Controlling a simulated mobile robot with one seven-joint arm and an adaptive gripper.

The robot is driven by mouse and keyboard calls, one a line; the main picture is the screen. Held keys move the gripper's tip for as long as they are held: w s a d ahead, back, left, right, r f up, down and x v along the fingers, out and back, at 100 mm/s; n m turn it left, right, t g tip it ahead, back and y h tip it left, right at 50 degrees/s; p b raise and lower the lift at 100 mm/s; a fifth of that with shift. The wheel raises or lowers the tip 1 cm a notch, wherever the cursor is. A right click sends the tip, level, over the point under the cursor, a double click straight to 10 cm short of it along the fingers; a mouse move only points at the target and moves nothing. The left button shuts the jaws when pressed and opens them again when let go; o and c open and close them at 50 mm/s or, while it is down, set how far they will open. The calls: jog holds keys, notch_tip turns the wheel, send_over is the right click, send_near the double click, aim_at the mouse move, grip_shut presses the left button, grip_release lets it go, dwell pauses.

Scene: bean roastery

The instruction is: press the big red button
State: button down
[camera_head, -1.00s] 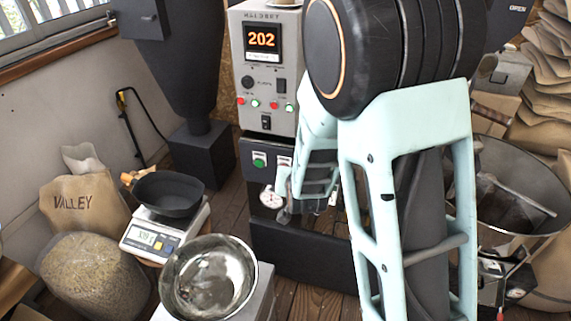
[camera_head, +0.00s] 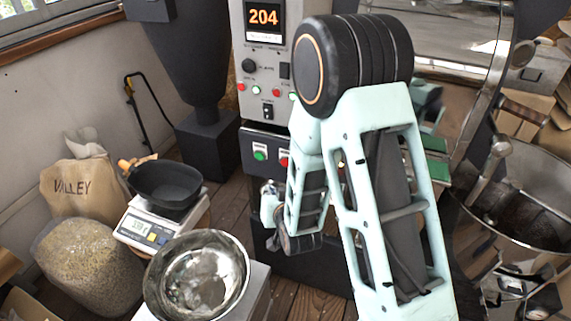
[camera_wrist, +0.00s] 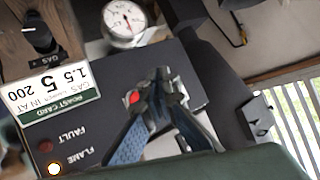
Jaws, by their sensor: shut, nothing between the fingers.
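A red button (camera_head: 284,161) sits on a black panel beside a green button (camera_head: 260,154), below the grey control box. My arm partly covers this panel in the head view, and my gripper's fingertips are hidden there. In the wrist view my gripper (camera_wrist: 158,78) is shut and empty, its blue fingers together in front of a black panel. A red button (camera_wrist: 134,97) shows just left of the fingers, partly covered by them. I cannot tell whether the fingers touch it, or whether it is the same red button.
The grey control box (camera_head: 264,60) reads 204. A gauge (camera_wrist: 125,20) and a roast card (camera_wrist: 55,90) are near the gripper. A scale (camera_head: 150,228) with a black pan (camera_head: 166,190), a steel bowl (camera_head: 197,277) and bean sacks (camera_head: 85,262) stand left.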

aim_at(286, 163)
jog(key=shift+w+d+p, duration=0.15)
jog(key=shift+w+d, duration=0.35)
jog(key=shift+w, duration=0.9)
jog(key=shift+w+d+p, duration=0.15)
jog(key=shift+w+d, duration=0.4)
jog(key=shift+w, duration=0.8)
jog(key=shift+w+d+p, duration=0.15)
jog(key=shift+w+d, duration=0.35)
jog(key=shift+w, duration=0.9)
jog(key=shift+w, duration=0.15)
jog(key=shift+w+d+b, duration=0.15)
jog(key=shift+w+b, duration=0.1)
jog(key=shift+b, duration=0.15)
jog(key=shift+w+d, duration=0.15)
jog(key=shift+w, duration=0.25)
jog(key=shift+s+a+b, duration=0.3)
jog(key=shift+s+b, duration=0.25)
jog(key=shift+s, duration=0.25)
